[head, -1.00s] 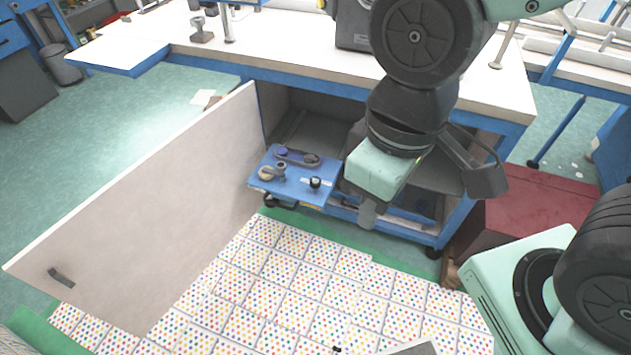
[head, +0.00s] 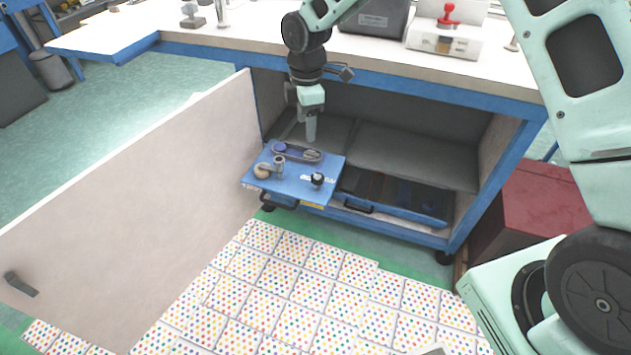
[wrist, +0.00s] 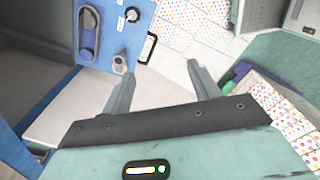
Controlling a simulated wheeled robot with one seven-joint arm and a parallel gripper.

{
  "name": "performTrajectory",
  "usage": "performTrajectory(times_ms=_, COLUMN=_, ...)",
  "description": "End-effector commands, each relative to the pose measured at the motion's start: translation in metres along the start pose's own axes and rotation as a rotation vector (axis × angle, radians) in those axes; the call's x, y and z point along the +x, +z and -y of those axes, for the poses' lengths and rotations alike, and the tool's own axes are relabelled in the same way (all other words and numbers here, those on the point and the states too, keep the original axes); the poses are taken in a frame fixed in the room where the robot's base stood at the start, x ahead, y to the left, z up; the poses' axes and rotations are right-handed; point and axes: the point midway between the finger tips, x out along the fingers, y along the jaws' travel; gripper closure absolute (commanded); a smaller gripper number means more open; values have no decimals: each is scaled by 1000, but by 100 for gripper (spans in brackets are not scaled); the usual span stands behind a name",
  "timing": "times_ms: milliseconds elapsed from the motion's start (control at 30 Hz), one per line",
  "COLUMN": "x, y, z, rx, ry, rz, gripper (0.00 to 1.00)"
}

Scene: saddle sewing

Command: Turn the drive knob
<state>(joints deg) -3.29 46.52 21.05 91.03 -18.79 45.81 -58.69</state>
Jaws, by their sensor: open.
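A blue panel (head: 295,192) sticks out at the front of the open cabinet under the bench. It carries a black knob (head: 317,180), a grey crank-like knob with a tan part (head: 268,169), and a dark oblong two-wheel piece (head: 297,153). I cannot tell for sure which one is the drive knob. In the wrist view the black knob (wrist: 131,14) is near the top, and the grey knob (wrist: 120,63) is by the left fingertip. My gripper (head: 311,138) points down above the panel's back edge. My gripper (wrist: 160,69) is open and empty, apart from the knobs.
A large pale door (head: 140,210) stands open on the left. An open drawer (head: 395,198) is right of the panel, below a grey shelf (head: 415,155). A red box (head: 540,205) stands right of the cabinet. Dotted tiles (head: 290,290) cover the floor in front.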

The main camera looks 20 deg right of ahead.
Motion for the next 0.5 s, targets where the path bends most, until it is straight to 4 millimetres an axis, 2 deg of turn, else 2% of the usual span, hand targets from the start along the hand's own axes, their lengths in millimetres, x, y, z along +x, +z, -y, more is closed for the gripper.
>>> performTrajectory(times_ms=33, x=29, y=13, z=-17, rx=-31, ry=-2, rz=4, gripper=39)
performTrajectory(times_ms=133, x=58, y=34, z=-41, rx=-96, ry=2, rz=17, gripper=39)
performTrajectory(times_ms=300, x=80, y=51, z=-58, rx=-151, ry=3, rz=30, gripper=39)
performTrajectory(times_ms=500, x=99, y=53, z=-58, rx=-157, ry=2, rz=32, gripper=39)
